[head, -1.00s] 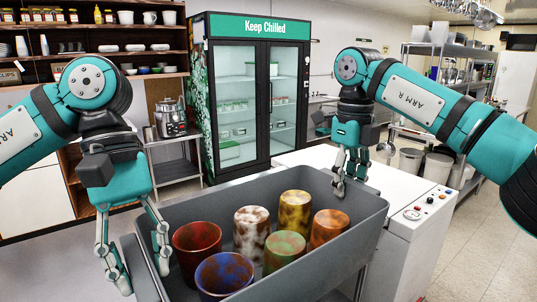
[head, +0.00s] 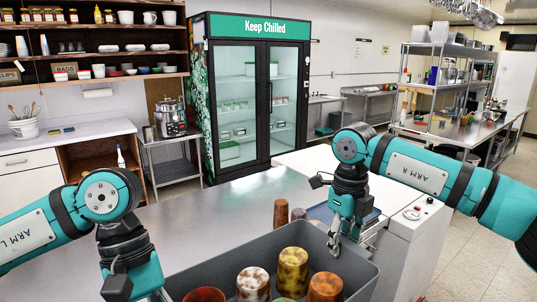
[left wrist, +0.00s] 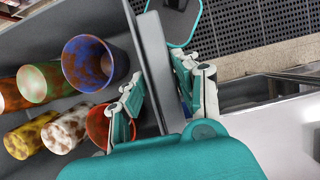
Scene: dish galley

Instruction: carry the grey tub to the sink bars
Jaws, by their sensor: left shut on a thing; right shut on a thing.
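The grey tub (head: 352,267) is at the bottom of the head view, partly cut off. It holds several mottled cups, including a yellow one (head: 293,268), an orange one (head: 325,288) and a white-brown one (head: 253,284). My right gripper (head: 334,245) is shut on its right rim. My left gripper's fingertips are out of the head view. In the left wrist view, the left gripper (left wrist: 160,82) is shut on the tub wall, with fingers either side. A blue cup (left wrist: 95,62) shows near it. At right is a steel recess (left wrist: 262,92) with a dark bar; I cannot tell whether it is the sink.
A steel counter (head: 215,205) lies just beyond the tub. Brown cups (head: 281,213) and a blue tray (head: 322,212) stand close behind its far rim. A white machine (head: 408,235) is at right. A dark perforated mat (left wrist: 280,30) lies on the floor.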

